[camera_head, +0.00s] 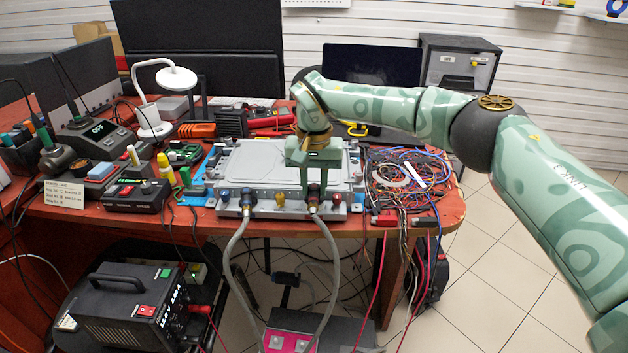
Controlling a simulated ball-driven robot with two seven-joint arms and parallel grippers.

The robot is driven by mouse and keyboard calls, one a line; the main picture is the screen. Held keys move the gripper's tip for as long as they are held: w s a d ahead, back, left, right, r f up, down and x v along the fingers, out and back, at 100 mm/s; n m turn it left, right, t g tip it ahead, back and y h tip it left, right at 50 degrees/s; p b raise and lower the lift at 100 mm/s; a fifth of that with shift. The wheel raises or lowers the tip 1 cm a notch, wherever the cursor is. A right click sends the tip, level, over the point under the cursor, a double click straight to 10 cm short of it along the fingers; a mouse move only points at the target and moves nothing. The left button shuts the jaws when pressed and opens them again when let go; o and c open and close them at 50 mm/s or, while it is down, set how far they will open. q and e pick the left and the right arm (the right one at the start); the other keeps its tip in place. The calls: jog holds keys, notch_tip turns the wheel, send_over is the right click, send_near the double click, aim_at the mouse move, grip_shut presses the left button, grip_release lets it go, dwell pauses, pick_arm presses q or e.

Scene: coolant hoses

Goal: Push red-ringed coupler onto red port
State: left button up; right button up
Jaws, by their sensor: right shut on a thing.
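My right gripper (313,190) reaches down at the front edge of a grey plate-like unit (270,172) on the red table. It is shut on the red-ringed coupler (314,198), at the front row of ports. A grey hose (335,250) hangs from this coupler toward the floor. The fingers partly cover the coupler and the red port behind it, so I cannot tell how far it is seated. A second grey hose (229,262) hangs from a blue-marked coupler (247,197) to the left. A yellow fitting (280,199) sits between them. My left gripper is not in view.
Tangled cables (405,172) lie right of the unit. A white lamp (153,100), a soldering station (88,133) and tools crowd the left side. A black power supply (130,305) stands below. Open floor (490,270) shows at right.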

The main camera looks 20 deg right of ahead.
jog(key=shift+f, duration=0.15)
dwell(0.5)
jog(key=shift+f, duration=0.25)
jog(key=shift+f, duration=0.4)
dwell(2.5)
jog(key=o, duration=1.3)
